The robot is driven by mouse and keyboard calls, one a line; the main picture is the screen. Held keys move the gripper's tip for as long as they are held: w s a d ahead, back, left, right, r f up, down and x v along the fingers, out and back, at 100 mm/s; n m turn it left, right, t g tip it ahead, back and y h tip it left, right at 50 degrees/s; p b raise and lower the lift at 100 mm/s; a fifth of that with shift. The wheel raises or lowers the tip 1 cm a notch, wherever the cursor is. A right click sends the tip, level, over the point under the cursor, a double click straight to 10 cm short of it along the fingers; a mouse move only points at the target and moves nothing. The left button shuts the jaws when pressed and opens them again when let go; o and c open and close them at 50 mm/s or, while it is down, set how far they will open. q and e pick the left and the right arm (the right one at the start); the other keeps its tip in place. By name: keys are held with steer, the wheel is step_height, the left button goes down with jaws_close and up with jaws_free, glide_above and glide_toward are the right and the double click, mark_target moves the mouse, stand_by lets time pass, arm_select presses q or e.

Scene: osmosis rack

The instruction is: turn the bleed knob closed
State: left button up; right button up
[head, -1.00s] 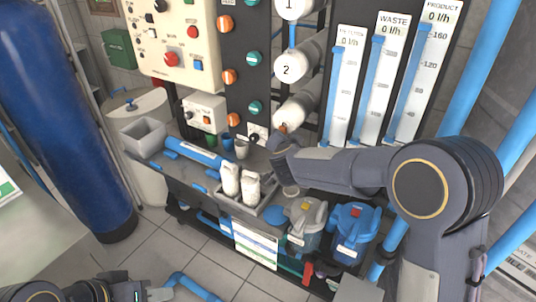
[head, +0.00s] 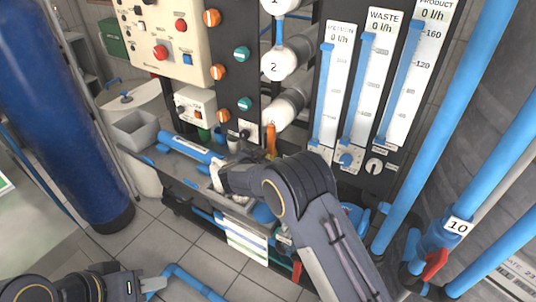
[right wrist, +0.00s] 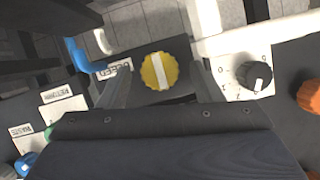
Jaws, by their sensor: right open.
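The bleed knob (right wrist: 160,72) is a round yellow knob with a white bar across it, beside a label reading BLEED, in the right wrist view. My right gripper (right wrist: 161,64) is open, with one finger on each side of the knob. I see gaps beside the knob but cannot tell its depth between the fingers. In the head view my right arm reaches to the rack, and I cannot make out the knob or the right fingertips. My left gripper (head: 152,285) is at the bottom left of the head view, away from the rack; its finger opening is unclear.
A black knob (right wrist: 255,75) on a white scale plate and an orange knob (right wrist: 310,97) sit right of the bleed knob. A white pipe (right wrist: 205,22) and a blue pipe (right wrist: 84,60) are near it. A grey bin (head: 142,130) stands on the bench left of my right arm.

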steer(key=shift+w+d+f, duration=0.2)
steer(key=shift+w, duration=0.2)
steer(key=shift+c, duration=0.2)
steer(key=c, duration=0.9)
steer(key=shift+f+m+b, duration=0.15)
steer(key=shift+m+b, duration=0.15)
steer(key=shift+b, duration=0.35)
steer(key=shift+c, duration=0.2)
steer(key=m+t+y+b, duration=0.1)
steer(key=b, duration=0.3)
steer(key=m+t+b, duration=0.1)
steer(key=m+b, duration=0.1)
steer(key=b, duration=0.2)
steer(key=shift+s+d+f+m+y, duration=0.1)
steer(key=shift+d+f+m+y, duration=0.1)
steer(key=shift+m+y, duration=0.15)
steer(key=shift+r+m+t+y+b, duration=0.25)
steer(key=shift+m+t+b, duration=0.1)
steer(key=shift+b, duration=0.7)
steer(key=o, duration=1)
